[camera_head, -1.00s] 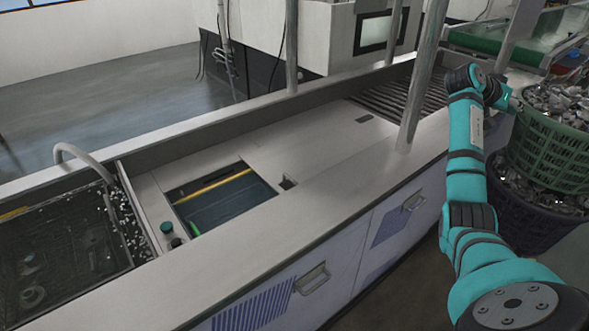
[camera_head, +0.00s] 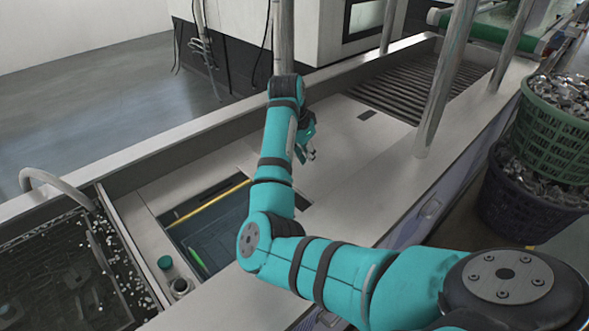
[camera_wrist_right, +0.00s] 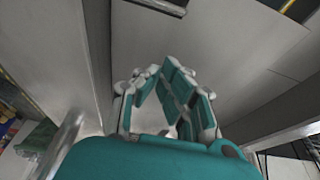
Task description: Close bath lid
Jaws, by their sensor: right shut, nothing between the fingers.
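The bath opening (camera_head: 207,238) is a dark rectangular well in the grey counter, with a yellow bar across its far side. It is uncovered, and my right arm hides part of its right side. The lid appears to be the flat grey panel (camera_head: 345,140) to the right of the opening, flush with the counter. A small recess (camera_head: 302,201) by the opening's right edge is partly hidden by my arm. My right gripper (camera_head: 311,154) is shut and empty above the panel; its fingers (camera_wrist_right: 163,80) meet in the right wrist view. My left gripper is not in view.
A green knob (camera_head: 165,262) stands beside the opening. A mesh-covered tank (camera_head: 60,270) with a curved pipe is at left. Metal posts (camera_head: 446,80) rise from the counter, near a roller section (camera_head: 405,85). Filled baskets (camera_head: 555,125) stand at right.

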